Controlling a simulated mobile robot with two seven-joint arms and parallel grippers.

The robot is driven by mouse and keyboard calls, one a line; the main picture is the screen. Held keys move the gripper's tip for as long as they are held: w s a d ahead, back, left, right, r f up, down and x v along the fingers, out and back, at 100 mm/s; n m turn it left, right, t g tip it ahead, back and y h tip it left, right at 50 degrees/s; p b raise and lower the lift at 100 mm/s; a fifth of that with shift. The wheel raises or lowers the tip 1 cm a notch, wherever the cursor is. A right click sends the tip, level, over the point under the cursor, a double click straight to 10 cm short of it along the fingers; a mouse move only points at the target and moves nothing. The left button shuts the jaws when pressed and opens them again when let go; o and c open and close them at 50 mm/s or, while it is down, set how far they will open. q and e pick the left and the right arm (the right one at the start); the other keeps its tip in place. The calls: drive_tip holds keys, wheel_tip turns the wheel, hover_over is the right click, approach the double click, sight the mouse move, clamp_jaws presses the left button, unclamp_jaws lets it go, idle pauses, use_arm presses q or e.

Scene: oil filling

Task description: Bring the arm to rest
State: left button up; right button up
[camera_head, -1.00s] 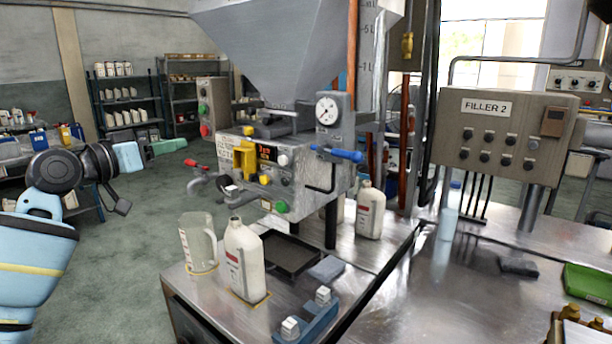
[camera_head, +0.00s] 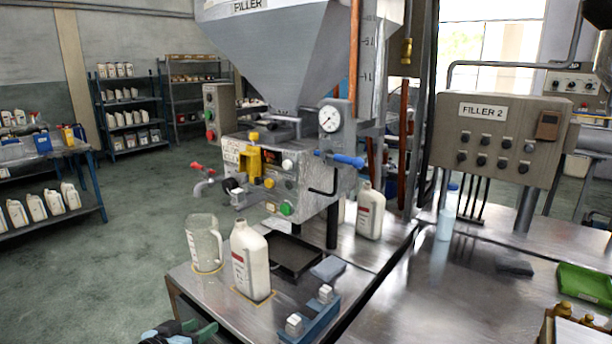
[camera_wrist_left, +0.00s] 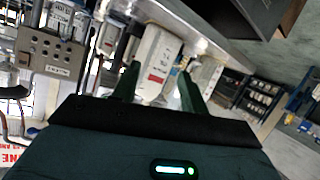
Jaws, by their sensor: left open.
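My left gripper (camera_head: 185,331) shows only in part at the bottom edge of the head view, below the front edge of the steel bench (camera_head: 205,292). In the left wrist view its two fingers (camera_wrist_left: 158,76) stand apart and nothing is gripped between them. A white bottle with a red and white label (camera_wrist_left: 156,62) shows beyond the fingers there. In the head view a white bottle (camera_head: 250,262) stands upright on the bench beside a clear measuring jug (camera_head: 204,243), apart from the gripper. My right gripper is not in view.
The filler machine with its hopper (camera_head: 272,52) stands behind the bottle. A black drip tray (camera_head: 290,255) and a blue fixture (camera_head: 312,316) are on the bench. A control box marked FILLER 2 (camera_head: 500,140) is at right. Open floor (camera_head: 120,230) lies to the left.

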use_arm(q)
drive_tip(key=s+d+f+g+y+p, duration=0.1)
drive_tip(key=s+d+f+g+y, duration=0.1)
drive_tip(key=s+f, duration=1.45)
drive_tip(key=s+f+g, duration=0.1)
drive_tip(key=s, duration=1.2)
drive_tip(key=s+d+f+g+y+p, duration=0.1)
drive_tip(key=s+f, duration=0.1)
drive_tip(key=s, duration=1.1)
drive_tip(key=shift+d, duration=0.25)
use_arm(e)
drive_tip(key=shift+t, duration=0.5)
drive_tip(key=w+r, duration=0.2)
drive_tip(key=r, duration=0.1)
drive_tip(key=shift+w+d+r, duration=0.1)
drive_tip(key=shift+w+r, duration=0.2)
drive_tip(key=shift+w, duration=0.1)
use_arm(q)
drive_tip(key=shift+f, duration=0.1)
